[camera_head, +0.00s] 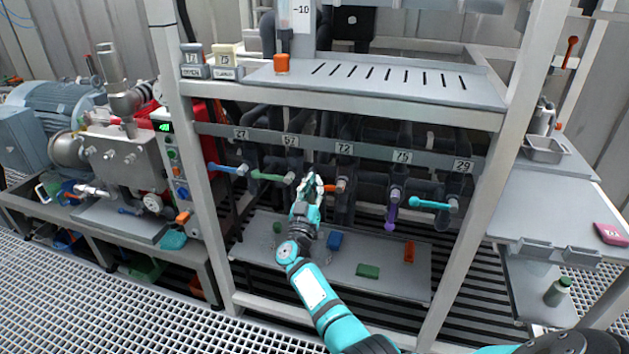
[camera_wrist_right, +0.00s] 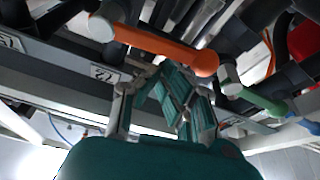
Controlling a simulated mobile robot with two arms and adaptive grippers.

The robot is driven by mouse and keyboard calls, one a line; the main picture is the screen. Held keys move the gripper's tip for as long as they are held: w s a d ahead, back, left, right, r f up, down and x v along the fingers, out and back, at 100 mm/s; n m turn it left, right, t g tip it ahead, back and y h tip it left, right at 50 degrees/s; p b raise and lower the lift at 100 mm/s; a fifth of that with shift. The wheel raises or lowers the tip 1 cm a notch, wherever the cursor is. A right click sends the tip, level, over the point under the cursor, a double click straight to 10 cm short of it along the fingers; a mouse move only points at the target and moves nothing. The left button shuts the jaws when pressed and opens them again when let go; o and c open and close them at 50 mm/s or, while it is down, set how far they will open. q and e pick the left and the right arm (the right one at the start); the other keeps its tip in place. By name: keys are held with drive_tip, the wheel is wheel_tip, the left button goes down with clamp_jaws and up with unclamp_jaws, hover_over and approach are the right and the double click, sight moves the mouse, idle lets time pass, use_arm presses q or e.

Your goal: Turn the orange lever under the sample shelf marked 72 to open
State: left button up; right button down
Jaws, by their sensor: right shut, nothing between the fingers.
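The orange lever (camera_head: 331,188) sits on a dark valve below the plate marked 72 (camera_head: 344,148). It lies roughly sideways, pointing left in the head view, its far end partly hidden by my gripper. My right gripper (camera_head: 310,184) is shut and empty, just left of the lever and close to its free end. In the right wrist view the orange lever (camera_wrist_right: 160,47) crosses above my right gripper's fingers (camera_wrist_right: 163,88); I cannot tell whether they touch. My left gripper is not in view.
Beside it are a blue lever (camera_head: 226,169), a green lever (camera_head: 268,176), a downward purple lever (camera_head: 391,212) and a cyan lever (camera_head: 430,204). Dark pipes crowd behind. A lower shelf (camera_head: 310,265) holds small blocks. White frame posts (camera_head: 205,190) stand at both sides.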

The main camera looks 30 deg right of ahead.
wheel_tip(320, 180, down, 8)
drive_tip(key=s+d+n+y+p, duration=0.2)
drive_tip(key=n+y+p, duration=0.4)
drive_tip(key=n+p, duration=0.6)
drive_tip(key=shift+s+d+n+y, duration=0.3)
drive_tip(key=shift+s+n, duration=0.15)
drive_tip(key=shift+n, duration=3.25)
